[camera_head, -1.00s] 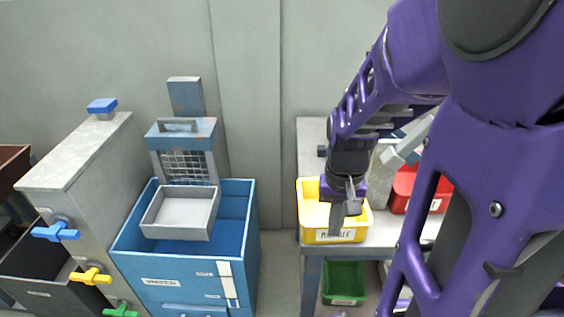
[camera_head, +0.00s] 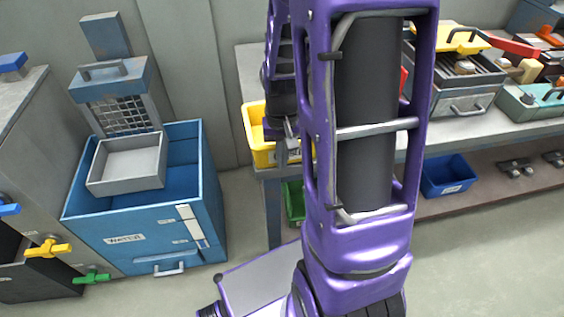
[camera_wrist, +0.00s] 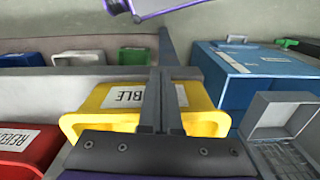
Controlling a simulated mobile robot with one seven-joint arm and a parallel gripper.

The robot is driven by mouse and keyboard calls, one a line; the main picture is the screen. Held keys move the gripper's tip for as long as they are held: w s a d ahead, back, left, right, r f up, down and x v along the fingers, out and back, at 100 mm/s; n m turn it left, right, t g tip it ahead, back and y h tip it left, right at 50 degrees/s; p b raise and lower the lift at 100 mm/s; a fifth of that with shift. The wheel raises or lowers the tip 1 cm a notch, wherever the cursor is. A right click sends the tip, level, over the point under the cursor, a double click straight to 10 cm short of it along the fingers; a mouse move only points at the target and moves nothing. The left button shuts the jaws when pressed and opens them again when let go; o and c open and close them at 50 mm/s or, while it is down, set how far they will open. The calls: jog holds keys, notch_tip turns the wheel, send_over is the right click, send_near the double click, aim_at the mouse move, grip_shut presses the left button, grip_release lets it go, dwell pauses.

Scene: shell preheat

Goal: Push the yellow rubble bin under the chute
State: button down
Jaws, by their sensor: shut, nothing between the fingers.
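The yellow rubble bin (camera_head: 262,152) stands upright at the left end of the grey bench in the head view, partly hidden by my arm. In the wrist view the yellow bin (camera_wrist: 92,122) is right behind my fingers, with part of its label showing. My gripper (camera_head: 283,158) is shut and empty, at the bin's right part; the wrist view shows its fingers (camera_wrist: 164,72) together across the bin. I cannot tell whether they touch it. What looks like the chute, a blue-grey housing with a mesh grate (camera_head: 122,114), stands left of the bench, above a grey tray (camera_head: 127,163).
The blue water tank (camera_head: 200,190) stands left of the bench, with a gap between them. A green bin (camera_head: 293,200) is below the bench top. A red bin (camera_wrist: 25,145) is beside the yellow one in the wrist view. Valve handles (camera_head: 47,248) stick out at far left.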

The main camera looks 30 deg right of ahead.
dwell(0.3)
jog(key=w+d, duration=0.1)
jog(key=w, duration=0.2)
jog(key=w+d+p, duration=0.1)
jog(key=w+d, duration=0.1)
jog(key=w, duration=0.2)
jog(key=w+d, duration=0.1)
jog(key=w, duration=0.3)
jog(key=shift+d, duration=0.15)
